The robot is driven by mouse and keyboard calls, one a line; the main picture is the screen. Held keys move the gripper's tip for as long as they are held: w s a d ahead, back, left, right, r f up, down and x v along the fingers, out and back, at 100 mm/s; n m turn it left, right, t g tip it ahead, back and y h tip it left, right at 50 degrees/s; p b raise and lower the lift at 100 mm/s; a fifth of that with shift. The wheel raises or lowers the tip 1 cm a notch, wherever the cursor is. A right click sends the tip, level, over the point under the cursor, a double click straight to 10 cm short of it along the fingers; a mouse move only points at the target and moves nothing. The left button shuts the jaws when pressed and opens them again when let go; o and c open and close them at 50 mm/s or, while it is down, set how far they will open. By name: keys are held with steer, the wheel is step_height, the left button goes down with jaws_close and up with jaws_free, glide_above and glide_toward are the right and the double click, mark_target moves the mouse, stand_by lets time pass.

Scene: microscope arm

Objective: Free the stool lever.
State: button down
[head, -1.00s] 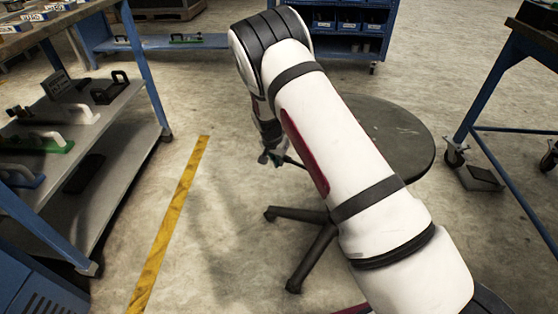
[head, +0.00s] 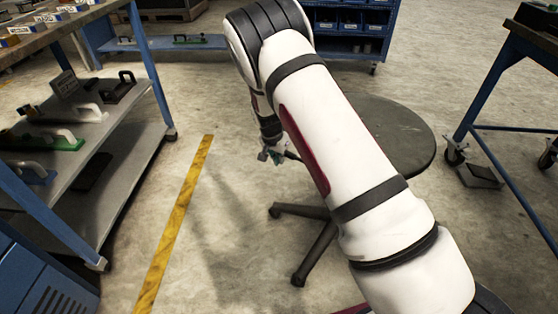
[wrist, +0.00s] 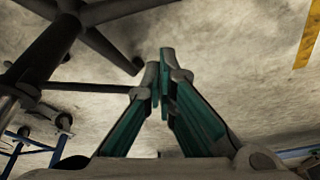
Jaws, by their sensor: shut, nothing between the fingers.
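The stool has a round dark seat (head: 400,138) in the head view, partly hidden by my arm. Its dark legs (head: 318,250) spread on the floor below. In the wrist view its dark column (wrist: 45,55) stands at the left. A thin dark rod, seemingly the stool lever (wrist: 90,87), runs from the column toward my left finger. Its end is hidden there, and I cannot tell whether it touches. My gripper (wrist: 160,80), with teal fingers, is shut and empty beside the rod. In the head view my gripper (head: 272,153) is small, left of the seat.
A shelf rack (head: 125,165) with handled tools stands at the left, beside a yellow floor stripe (head: 175,225). A blue bin cabinet (head: 350,22) is at the back. A blue-framed wheeled table (head: 490,80) stands at the right. The floor around the stripe is clear.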

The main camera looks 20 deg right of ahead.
steer(key=p+v, duration=0.2)
steer(key=v, duration=0.5)
steer(key=shift+a+r+p, duration=0.3)
steer(key=shift+a+p, duration=0.05)
steer(key=shift+a, duration=0.05)
steer(key=shift+s, duration=0.1)
